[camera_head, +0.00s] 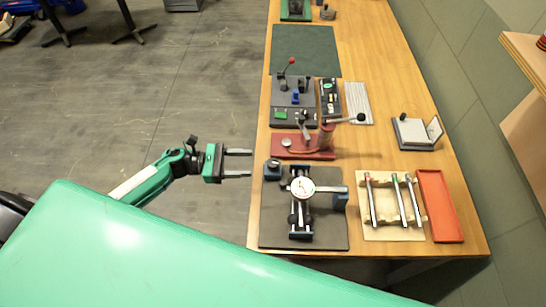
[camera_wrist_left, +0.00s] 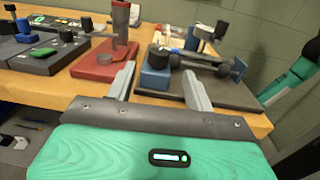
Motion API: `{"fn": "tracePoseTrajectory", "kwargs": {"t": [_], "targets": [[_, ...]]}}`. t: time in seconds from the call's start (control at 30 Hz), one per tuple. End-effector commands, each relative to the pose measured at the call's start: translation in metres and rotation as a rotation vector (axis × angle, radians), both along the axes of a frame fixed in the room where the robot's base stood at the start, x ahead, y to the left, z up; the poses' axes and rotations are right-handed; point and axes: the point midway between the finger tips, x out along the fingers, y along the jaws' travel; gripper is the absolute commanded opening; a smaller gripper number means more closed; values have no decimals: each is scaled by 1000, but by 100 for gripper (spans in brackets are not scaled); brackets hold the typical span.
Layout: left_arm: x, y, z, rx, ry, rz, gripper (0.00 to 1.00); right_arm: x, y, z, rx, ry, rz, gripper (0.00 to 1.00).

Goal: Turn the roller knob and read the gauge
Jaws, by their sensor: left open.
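The gauge (camera_head: 302,187) is a round white dial on a dark fixture on a dark grey base plate (camera_head: 329,236) at the near end of the bench. A dark roller (camera_head: 293,218) sits just below the dial; I cannot tell for certain which part is the knob. In the left wrist view the fixture (camera_wrist_left: 197,60) stands beyond the fingers, and its dial face is not readable. My left gripper (camera_head: 238,163) is open and empty, left of the bench edge and apart from the fixture. It also shows in the left wrist view (camera_wrist_left: 158,85). My right gripper is not in view.
A red lever press (camera_head: 305,150) stands just behind the gauge plate. A wooden rack (camera_head: 380,230) with metal rods and a red tray (camera_head: 440,205) lie to its right. The floor left of the bench (camera_head: 255,225) is clear around my left gripper.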

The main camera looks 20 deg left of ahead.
Motion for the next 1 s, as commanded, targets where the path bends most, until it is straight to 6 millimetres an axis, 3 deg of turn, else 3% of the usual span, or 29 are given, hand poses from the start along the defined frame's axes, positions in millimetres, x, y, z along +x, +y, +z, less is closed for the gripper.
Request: {"fn": "tracePoseTrajectory", "kwargs": {"t": [0.03, 0.2, 0.4, 0.6, 0.87, 1.0], "targets": [[5, -12, 7, -3, -2, 0, 53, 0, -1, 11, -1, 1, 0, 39], [16, -46, 6, -2, 0, 2, 53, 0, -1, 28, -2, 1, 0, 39], [26, -74, 4, -2, 2, 2, 53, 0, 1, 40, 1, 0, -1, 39], [29, -85, 1, 0, 1, 2, 53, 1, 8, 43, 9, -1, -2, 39], [29, -85, 0, -1, 2, 2, 53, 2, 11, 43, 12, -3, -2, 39], [29, -85, 0, -1, 2, 2, 26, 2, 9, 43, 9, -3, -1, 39]]}}
